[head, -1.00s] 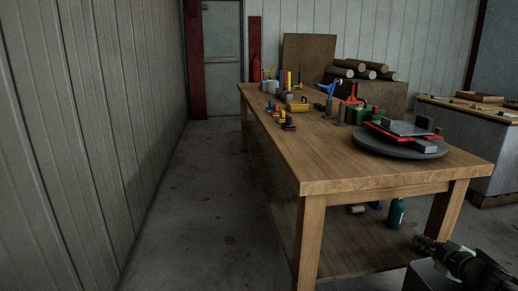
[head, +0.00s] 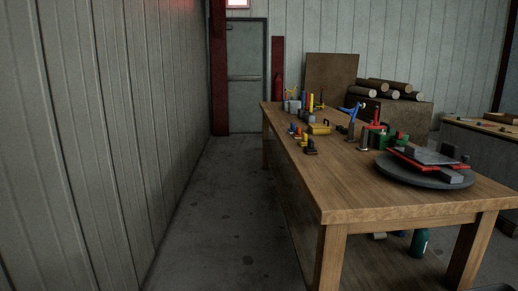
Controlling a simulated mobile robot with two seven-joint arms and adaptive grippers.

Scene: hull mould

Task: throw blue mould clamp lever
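A blue clamp lever (head: 353,109) stands up and tilts to the left near the middle of the long wooden table (head: 390,199). It is small and far off, and its base is partly hidden among grey and dark parts. A red lever (head: 375,119) stands just right of it. A grey round plate (head: 407,177) with red and grey blocks on it lies at the table's near right. Neither of my grippers is in view.
The table's near edge faces me. Yellow, red and dark small items (head: 304,141) sit along its left side. A clear strip of concrete floor (head: 209,213) runs between the table and the corrugated wall (head: 100,144). A green bottle (head: 420,242) stands on the lower shelf.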

